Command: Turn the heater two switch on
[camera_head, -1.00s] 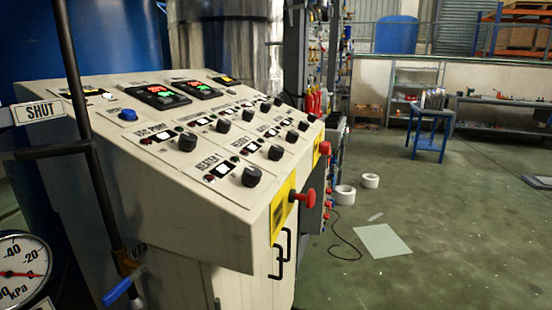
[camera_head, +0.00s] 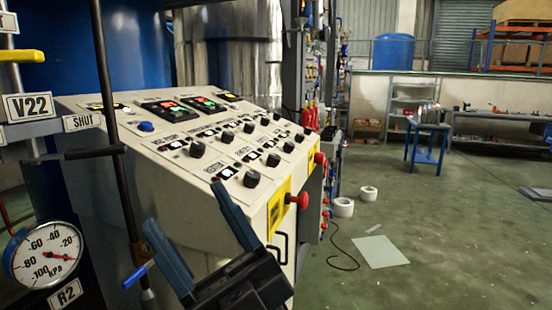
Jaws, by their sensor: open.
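The control panel (camera_head: 92,168) is a sloped cream console with rows of black rotary knobs, small labels and indicator lights. The nearest front knob (camera_head: 251,179) has a lit white indicator beside it; its label is too small to read here. I cannot tell which knob is heater two. My gripper (camera_head: 198,222) is in the lower middle, in front of the console's near side. Its two blue-grey fingers point up toward the panel, spread apart with nothing between them. The right finger's tip is just left of and below the nearest knob in the picture.
Red emergency buttons (camera_head: 299,199) on yellow plates stick out from the console's right end. At left are a dark vertical pipe, a pressure gauge (camera_head: 43,256) and V22 (camera_head: 29,106) and SHUT signs. Green floor at right is mostly open, with white rolls (camera_head: 343,207) and a sheet (camera_head: 380,251).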

